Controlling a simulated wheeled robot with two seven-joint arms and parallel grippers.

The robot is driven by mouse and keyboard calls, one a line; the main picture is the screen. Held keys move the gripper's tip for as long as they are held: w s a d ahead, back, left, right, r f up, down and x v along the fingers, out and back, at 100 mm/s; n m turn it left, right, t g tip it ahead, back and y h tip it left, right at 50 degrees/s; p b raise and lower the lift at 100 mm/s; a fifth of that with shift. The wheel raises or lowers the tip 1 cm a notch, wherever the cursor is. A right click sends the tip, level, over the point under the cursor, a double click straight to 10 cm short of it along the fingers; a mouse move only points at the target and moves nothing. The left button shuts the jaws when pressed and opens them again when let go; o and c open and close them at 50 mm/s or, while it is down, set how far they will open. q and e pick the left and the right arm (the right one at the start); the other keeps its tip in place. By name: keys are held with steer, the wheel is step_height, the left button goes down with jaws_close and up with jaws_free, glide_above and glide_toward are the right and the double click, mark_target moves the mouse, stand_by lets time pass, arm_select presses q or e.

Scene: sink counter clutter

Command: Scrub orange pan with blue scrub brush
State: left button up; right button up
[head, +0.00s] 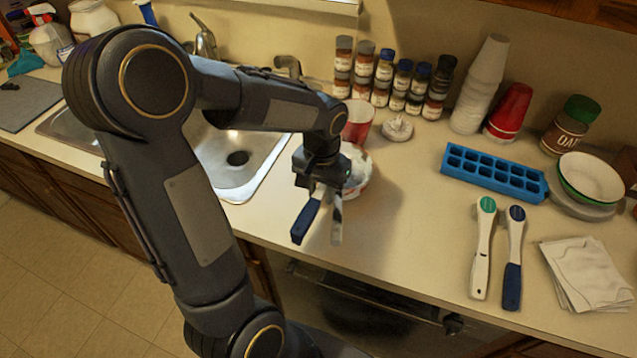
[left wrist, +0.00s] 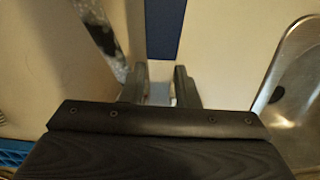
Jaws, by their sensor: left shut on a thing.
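My left gripper (head: 320,188) is over the counter in front of the sink's right side, pointing down. It is shut on the blue scrub brush, whose blue handle (head: 305,222) slants down toward the counter's front edge. In the left wrist view the blue handle (left wrist: 164,30) extends beyond the fingers, with a pale part between them. The brush head cannot be made out. A grey, mottled strip (head: 337,222) shows beside the handle; I cannot tell what it is. I see no orange pan in either view. My right gripper is not in view.
A bowl (head: 357,178) sits just behind the gripper, near a red cup (head: 358,120). A blue ice tray (head: 493,172), two brush-like tools (head: 483,250) (head: 513,255) and napkins (head: 586,275) lie to the right. Spice jars line the wall. The counter's middle is clear.

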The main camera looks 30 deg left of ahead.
arm_select(q)
steer(key=shift+s+d, duration=0.4)
steer(key=shift+d, duration=0.1)
steer(key=shift+w+a+r+p, duration=0.1)
steer(key=shift+w+a+p, duration=0.15)
steer(key=shift+w+a, duration=0.6)
steer(key=shift+w+a+r+p, duration=0.15)
steer(key=shift+w+a, duration=0.35)
steer(key=shift+w, duration=0.5)
steer(key=shift+s+d, duration=0.4)
steer(key=shift+s, duration=0.3)
steer(key=shift+s+d, duration=0.35)
steer(key=shift+s, duration=0.3)
steer(key=shift+s+d, duration=0.4)
steer(key=shift+s, duration=0.3)
steer(key=shift+w+a+r, duration=0.1)
steer(key=shift+w+a, duration=0.6)
steer(key=shift+w, duration=0.2)
steer(key=shift+w+a, duration=0.7)
steer(key=shift+w, duration=0.2)
steer(key=shift+s+d+r, duration=0.1)
steer(key=shift+s+d, duration=1.4)
steer(key=shift+d, duration=0.3)
steer(key=shift+r, duration=0.1)
steer(key=shift+r+p, duration=2.4)
steer(key=shift+r, duration=0.5)
